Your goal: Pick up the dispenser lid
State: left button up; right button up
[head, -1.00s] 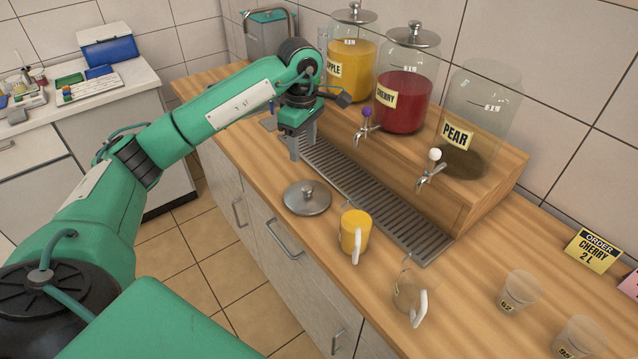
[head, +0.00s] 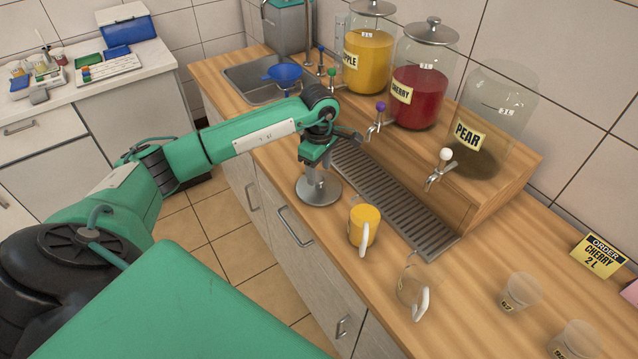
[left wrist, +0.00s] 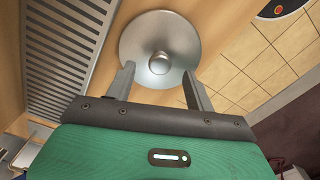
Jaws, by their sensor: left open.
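The dispenser lid (head: 319,191) is a round grey metal disc with a knob, lying flat on the wooden counter at the front of the drip grate. In the left wrist view the lid (left wrist: 178,30) lies past my fingertips, its round knob in line with the gap between them. My left gripper (head: 317,178) is directly over the lid in the head view. It is open and empty in the left wrist view (left wrist: 158,78), its fingers spread wider than the knob. The pear dispenser (head: 490,115) has no lid on it. My right gripper is not in view.
A yellow-filled mug (head: 364,226) and an empty clear mug (head: 413,287) stand right of the lid. The metal drip grate (head: 410,205) runs behind it. Lidded apple (head: 368,55) and cherry (head: 419,85) dispensers stand on the raised wooden step. The counter's front edge is close to the lid.

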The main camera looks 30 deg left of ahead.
aim_at(319, 185)
pick_arm(q)
jog(key=shift+f, duration=1.3)
jog(key=c, duration=1.1)
jog(key=shift+r, duration=0.1)
jog(key=shift+c, duration=0.2)
